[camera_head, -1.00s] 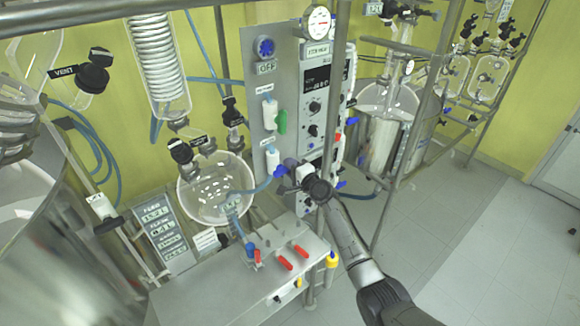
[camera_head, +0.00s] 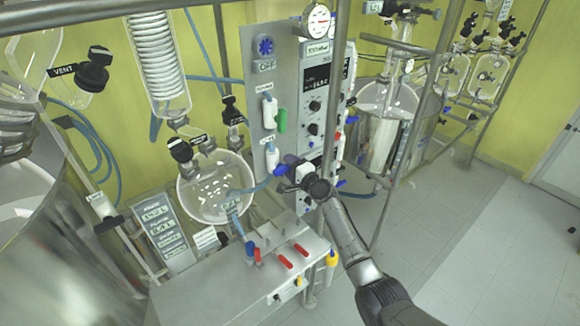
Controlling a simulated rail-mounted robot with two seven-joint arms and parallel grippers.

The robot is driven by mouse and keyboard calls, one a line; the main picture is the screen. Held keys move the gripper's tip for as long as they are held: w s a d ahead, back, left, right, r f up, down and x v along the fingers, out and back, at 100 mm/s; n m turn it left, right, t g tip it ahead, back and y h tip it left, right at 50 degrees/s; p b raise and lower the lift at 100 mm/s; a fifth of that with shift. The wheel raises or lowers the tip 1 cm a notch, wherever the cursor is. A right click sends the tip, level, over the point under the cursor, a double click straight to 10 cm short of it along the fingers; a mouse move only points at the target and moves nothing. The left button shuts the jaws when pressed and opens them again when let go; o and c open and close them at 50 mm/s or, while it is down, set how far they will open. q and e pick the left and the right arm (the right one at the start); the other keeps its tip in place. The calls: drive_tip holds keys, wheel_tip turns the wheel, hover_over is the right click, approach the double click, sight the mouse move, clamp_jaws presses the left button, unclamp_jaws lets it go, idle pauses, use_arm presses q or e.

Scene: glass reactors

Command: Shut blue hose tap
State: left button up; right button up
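A blue tap handle (camera_head: 281,169) sits at the lower part of the grey panel, where a blue hose (camera_head: 255,187) ends, below a white fitting (camera_head: 272,158). My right gripper (camera_head: 287,184) comes in from the lower right and is right beside this handle. The fingers are small and dark, so I cannot tell whether they touch the handle or how far apart they are. The gripper hides part of the panel's lower edge. Other blue handles show at the panel's right side, one low (camera_head: 341,183) and one higher (camera_head: 352,120). My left gripper is out of view.
A glass bowl (camera_head: 212,195) stands left of the panel. Below is a metal box (camera_head: 250,287) with red-handled taps (camera_head: 285,261) and a yellow-topped part (camera_head: 332,258). A vertical pole (camera_head: 405,150) stands right of my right arm. Open floor lies at the right.

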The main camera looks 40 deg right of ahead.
drive_tip(key=shift+s, duration=0.15)
drive_tip(key=shift+s, duration=0.3)
drive_tip(key=s+p, duration=0.1)
drive_tip(key=s, duration=1.2)
drive_tip(key=shift+a, duration=0.2)
